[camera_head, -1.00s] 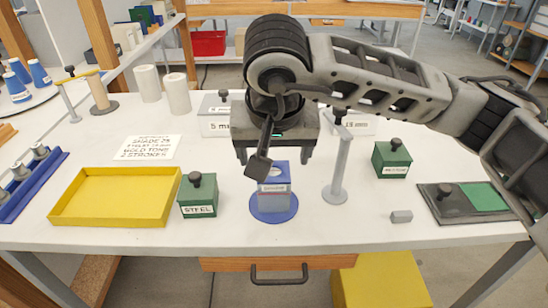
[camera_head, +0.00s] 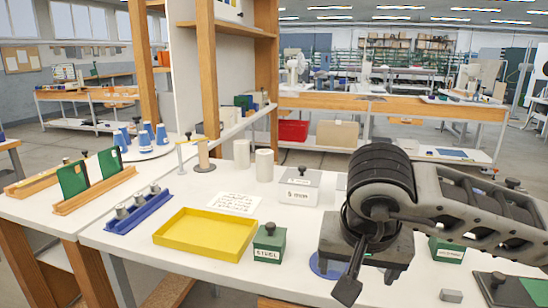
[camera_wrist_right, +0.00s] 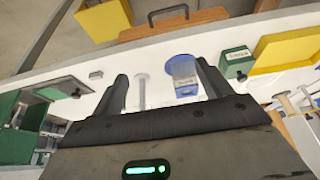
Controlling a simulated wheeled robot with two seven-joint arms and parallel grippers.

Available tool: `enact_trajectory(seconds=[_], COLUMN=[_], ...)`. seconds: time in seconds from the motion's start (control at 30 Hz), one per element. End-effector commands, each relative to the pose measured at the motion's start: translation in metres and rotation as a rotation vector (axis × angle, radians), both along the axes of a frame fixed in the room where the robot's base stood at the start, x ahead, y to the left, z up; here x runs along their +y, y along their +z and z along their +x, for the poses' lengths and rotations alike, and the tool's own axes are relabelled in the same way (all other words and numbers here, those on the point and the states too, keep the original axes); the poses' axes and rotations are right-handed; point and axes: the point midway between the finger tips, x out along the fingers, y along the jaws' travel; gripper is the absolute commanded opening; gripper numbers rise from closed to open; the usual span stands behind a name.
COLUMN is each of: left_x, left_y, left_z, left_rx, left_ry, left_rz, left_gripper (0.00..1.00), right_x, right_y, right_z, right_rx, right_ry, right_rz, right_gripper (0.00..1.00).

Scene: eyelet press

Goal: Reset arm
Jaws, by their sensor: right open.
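My right gripper (camera_head: 358,268) hangs over the white table at the right in the head view, with its arm coming in from the right. It is open, and nothing shows between its fingers (camera_wrist_right: 162,72) in the wrist view. A blue round base (camera_head: 320,266) is mostly hidden behind the gripper in the head view. In the wrist view a labelled blue-grey block (camera_wrist_right: 185,76) stands on this base, apart from the fingers. A grey post (camera_wrist_right: 141,92) stands beside it, between the fingers in the picture; it is hidden in the head view. My left gripper is not in view.
A green STEEL box (camera_head: 268,246) and an empty yellow tray (camera_head: 160,238) stand left of the gripper. A white 5 mm box (camera_head: 298,190) is behind. A small grey block (camera_head: 451,296) and a black-green pad (camera_head: 492,291) lie front right. A blue rack (camera_head: 128,222) stands left.

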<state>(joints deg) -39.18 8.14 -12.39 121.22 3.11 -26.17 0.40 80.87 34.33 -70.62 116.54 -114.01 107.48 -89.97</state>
Motion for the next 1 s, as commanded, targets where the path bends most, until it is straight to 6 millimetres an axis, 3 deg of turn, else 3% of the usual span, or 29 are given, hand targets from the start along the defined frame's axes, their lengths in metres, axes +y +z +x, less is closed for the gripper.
enact_trajectory(seconds=[0.37, 0.57, 0.67, 0.8, 0.87, 0.93, 1.0], left_x=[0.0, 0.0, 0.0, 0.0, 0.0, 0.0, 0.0], left_y=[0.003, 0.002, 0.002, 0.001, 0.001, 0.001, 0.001], left_z=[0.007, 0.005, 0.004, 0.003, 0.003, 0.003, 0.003], left_rx=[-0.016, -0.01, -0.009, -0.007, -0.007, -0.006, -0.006], left_ry=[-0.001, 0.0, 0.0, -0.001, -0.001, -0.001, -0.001], left_rz=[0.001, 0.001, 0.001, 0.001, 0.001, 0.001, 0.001], left_gripper=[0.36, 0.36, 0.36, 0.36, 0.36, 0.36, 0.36], right_x=[0.066, 0.121, 0.155, 0.194, 0.198, 0.193, 0.177], right_y=[-0.043, -0.053, -0.043, 0.005, 0.029, 0.05, 0.058], right_z=[-0.048, -0.099, -0.133, -0.164, -0.161, -0.143, -0.115], right_rx=[0.263, 0.546, 0.791, 1.299, 1.545, 1.845, 2.152], right_ry=[-0.005, -0.08, -0.183, -0.476, -0.649, -0.878, -1.134], right_rz=[0.338, 0.644, 0.868, 1.243, 1.386, 1.521, 1.621], right_gripper=[0.78, 0.78, 0.78, 0.78, 0.78, 0.78, 0.78])
